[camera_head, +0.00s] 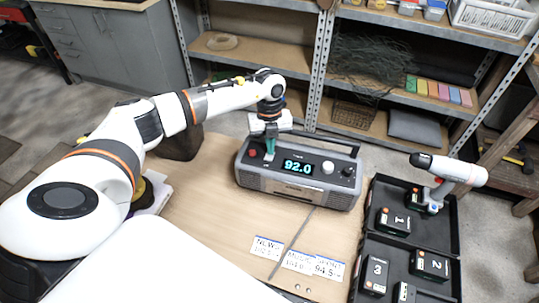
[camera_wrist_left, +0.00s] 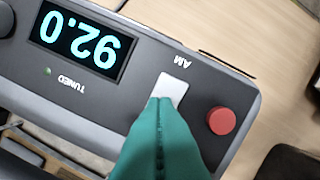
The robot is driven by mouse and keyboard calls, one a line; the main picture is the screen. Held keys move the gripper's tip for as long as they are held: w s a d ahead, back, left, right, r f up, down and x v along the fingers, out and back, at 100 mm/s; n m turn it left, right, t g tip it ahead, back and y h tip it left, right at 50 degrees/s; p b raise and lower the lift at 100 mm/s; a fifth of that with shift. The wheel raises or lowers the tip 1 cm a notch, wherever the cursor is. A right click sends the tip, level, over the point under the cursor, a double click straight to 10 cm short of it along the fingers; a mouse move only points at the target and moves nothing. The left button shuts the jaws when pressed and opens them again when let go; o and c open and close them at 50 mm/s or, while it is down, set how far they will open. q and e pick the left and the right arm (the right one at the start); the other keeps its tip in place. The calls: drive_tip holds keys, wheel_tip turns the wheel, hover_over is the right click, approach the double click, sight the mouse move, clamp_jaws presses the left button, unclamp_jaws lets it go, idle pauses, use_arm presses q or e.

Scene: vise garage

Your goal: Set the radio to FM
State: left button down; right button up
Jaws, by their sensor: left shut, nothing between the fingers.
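The grey radio (camera_head: 298,188) stands upright on the table, its display (camera_head: 298,167) reading 92.0. In the left wrist view the radio (camera_wrist_left: 230,78) appears upside down, with the lit display (camera_wrist_left: 82,38), a small green light by "TUNED", a red button (camera_wrist_left: 221,121) and a white switch (camera_wrist_left: 173,90) beside the "AM" label (camera_wrist_left: 182,62). My left gripper (camera_head: 269,153) is over the radio's left part. Its green fingers (camera_wrist_left: 161,103) are shut and empty, with tips at the switch; I cannot tell whether they touch it. The fingers hide part of the switch and any lettering beneath. My right gripper is out of view.
Paper cards (camera_head: 298,260) with station numbers lie in front of the radio. A black case (camera_head: 455,270) with numbered batteries and a drill (camera_head: 455,170) is at the right. Metal shelves (camera_head: 245,50) stand behind. The tabletop (camera_head: 205,215) left of the radio is mostly bare.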

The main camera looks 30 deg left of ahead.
use_arm(q)
drive_tip(key=shift+r, duration=0.1)
wheel_tip(320, 180, up, 7)
drive_tip(key=p, duration=0.5)
drive_tip(key=shift+p, duration=0.3)
idle(0.4)
